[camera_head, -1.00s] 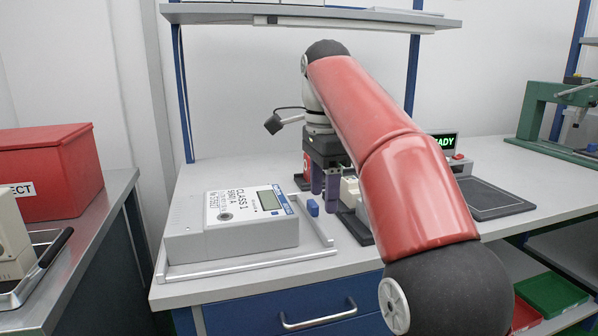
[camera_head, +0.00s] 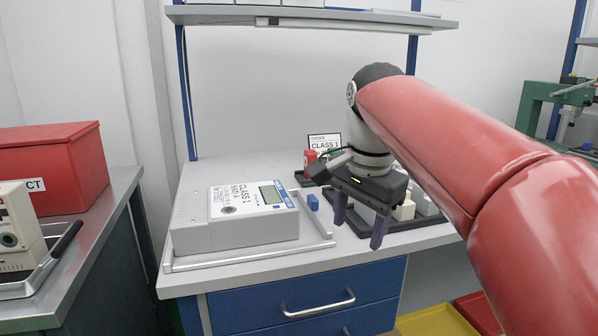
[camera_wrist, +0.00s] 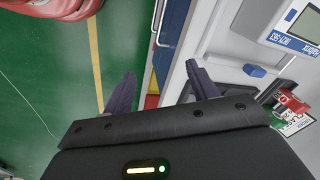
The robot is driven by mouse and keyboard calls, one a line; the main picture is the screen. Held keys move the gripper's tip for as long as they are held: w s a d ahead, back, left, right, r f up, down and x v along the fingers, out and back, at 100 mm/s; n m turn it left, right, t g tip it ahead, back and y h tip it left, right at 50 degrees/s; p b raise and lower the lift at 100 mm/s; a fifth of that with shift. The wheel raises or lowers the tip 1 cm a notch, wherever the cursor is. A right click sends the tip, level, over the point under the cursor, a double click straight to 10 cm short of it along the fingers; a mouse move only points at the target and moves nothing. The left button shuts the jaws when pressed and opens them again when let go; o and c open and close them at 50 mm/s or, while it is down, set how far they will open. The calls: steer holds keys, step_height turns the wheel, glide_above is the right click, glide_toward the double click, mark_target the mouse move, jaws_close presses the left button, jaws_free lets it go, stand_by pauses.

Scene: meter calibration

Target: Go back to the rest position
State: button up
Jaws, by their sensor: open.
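My gripper (camera_head: 360,228) is open, with its two purple fingers apart and nothing between them. It hangs over the front edge of the workbench, to the right of the grey meter. In the wrist view my gripper (camera_wrist: 156,92) has its fingers spread above the bench front and the green floor. The meter (camera_head: 235,236), labelled CLASS 1, lies flat in a light frame on the bench. Its corner also shows at the top right of the wrist view (camera_wrist: 262,22). My red arm covers the right part of the bench.
A small blue block (camera_head: 312,202) sits beside the meter. Behind my gripper are a dark tray with pale blocks (camera_head: 404,210), a red item (camera_head: 310,157) and a CLASS 1 card (camera_head: 325,142). A red box (camera_head: 50,165) stands on the left counter. A shelf (camera_head: 310,17) spans above.

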steer(key=s+d+f+n+t, duration=0.1)
steer(key=s+d+f+n, duration=0.2)
steer(key=s+f, duration=0.5)
steer(key=s+d+f+n+t, duration=0.2)
steer(key=s+d+f+n, duration=0.1)
steer(key=s+f+n, duration=0.3)
step_height(320, 180, down, 4)
steer(key=shift+s+f+n+t, duration=0.1)
steer(key=shift+s+n+t, duration=0.2)
steer(key=shift+s, duration=0.9)
